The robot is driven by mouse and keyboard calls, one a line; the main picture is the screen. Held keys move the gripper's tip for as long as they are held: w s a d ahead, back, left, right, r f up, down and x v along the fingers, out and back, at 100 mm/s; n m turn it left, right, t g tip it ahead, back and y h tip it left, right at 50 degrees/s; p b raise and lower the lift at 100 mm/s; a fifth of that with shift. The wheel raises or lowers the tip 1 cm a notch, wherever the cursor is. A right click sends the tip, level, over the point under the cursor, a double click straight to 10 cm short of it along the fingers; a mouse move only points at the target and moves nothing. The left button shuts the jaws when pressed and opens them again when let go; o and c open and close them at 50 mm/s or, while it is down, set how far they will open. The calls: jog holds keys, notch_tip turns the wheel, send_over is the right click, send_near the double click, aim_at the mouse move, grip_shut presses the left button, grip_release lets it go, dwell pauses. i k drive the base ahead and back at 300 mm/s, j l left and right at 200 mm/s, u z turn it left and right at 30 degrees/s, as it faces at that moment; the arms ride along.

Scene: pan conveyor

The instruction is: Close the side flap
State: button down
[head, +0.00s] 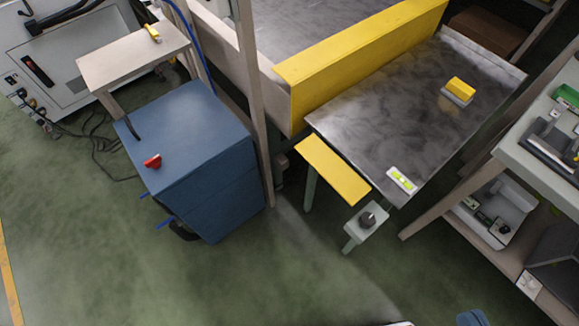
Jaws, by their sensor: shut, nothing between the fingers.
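A flat yellow panel (333,170), which looks like the side flap, sticks out at the near left end of the grey metal pan table (400,110). Its upper face shows, and it appears roughly level; its hinge cannot be made out. A pale green leg stands below its left end. A longer yellow guard (360,60) stands along the table's far left side. My gripper's fingers do not show in this view.
A blue cabinet (190,160) with a red knob stands left. A small post with a dark knob (367,219) stands just in front of the yellow panel. A shelf rack (540,175) is at right. Green floor (270,285) is clear in front. A yellow block (460,87) lies on the table.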

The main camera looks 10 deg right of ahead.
aim_at(338, 172)
jog(key=i+u, duration=0.4)
jog(key=i+l+u, duration=0.15)
jog(key=u, duration=0.2)
jog(key=i+l+u, duration=0.2)
jog(key=i+u, duration=0.2)
jog(key=k, duration=0.05)
